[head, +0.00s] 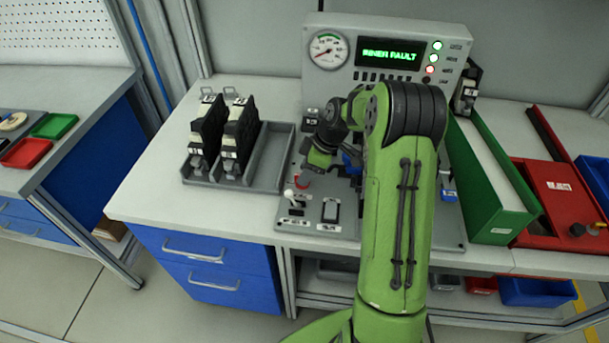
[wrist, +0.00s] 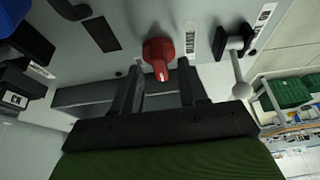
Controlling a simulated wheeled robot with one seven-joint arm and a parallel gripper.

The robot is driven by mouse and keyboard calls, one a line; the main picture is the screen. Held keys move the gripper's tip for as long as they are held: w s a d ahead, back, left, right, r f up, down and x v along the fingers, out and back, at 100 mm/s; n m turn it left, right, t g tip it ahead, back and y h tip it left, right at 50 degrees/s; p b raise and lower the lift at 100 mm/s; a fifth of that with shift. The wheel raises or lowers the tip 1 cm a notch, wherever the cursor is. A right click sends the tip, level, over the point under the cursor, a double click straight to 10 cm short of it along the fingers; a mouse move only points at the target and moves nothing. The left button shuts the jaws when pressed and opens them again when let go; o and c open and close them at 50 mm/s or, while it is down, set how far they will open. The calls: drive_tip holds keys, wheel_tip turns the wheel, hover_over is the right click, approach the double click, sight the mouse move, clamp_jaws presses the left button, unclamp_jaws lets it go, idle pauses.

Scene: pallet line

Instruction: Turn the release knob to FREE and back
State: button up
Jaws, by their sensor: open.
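The red release knob (wrist: 158,50) is in the upper middle of the wrist view, on the grey panel, with a pale pointer mark on its face toward the bottom of the picture. My gripper (wrist: 160,72) is open, with one dark finger on each side of the knob's near end. I see no clear contact with it.
A white-balled lever (wrist: 242,90) stands close to the right of the knob in the wrist view. A dark rocker switch (head: 330,210) is on the panel. A grey tray (head: 262,160) with black units lies left. A gauge (head: 328,50) and a green FAULT display (head: 388,55) stand behind.

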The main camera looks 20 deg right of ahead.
drive_tip(key=shift+w+a+f, duration=0.15)
drive_tip(key=shift+a+f, duration=0.1)
drive_tip(key=shift+f, duration=0.3)
clamp_jaws()
drive_tip(key=shift+m, duration=0.3)
drive_tip(key=m+t+b, duration=0.1)
drive_tip(key=m, duration=0.1)
drive_tip(key=m+h+b, duration=0.1)
drive_tip(key=m+b, duration=0.1)
drive_tip(key=m, duration=0.1)
drive_tip(key=shift+a+m+t+h, duration=0.15)
drive_tip(key=shift+m+t+h, duration=0.15)
drive_tip(key=shift+t, duration=0.1)
drive_tip(key=m+h+b, duration=0.1)
drive_tip(key=m+h, duration=0.1)
drive_tip(key=m, duration=0.3)
drive_tip(key=shift+a+m, duration=0.1)
drive_tip(key=shift+m, duration=0.2)
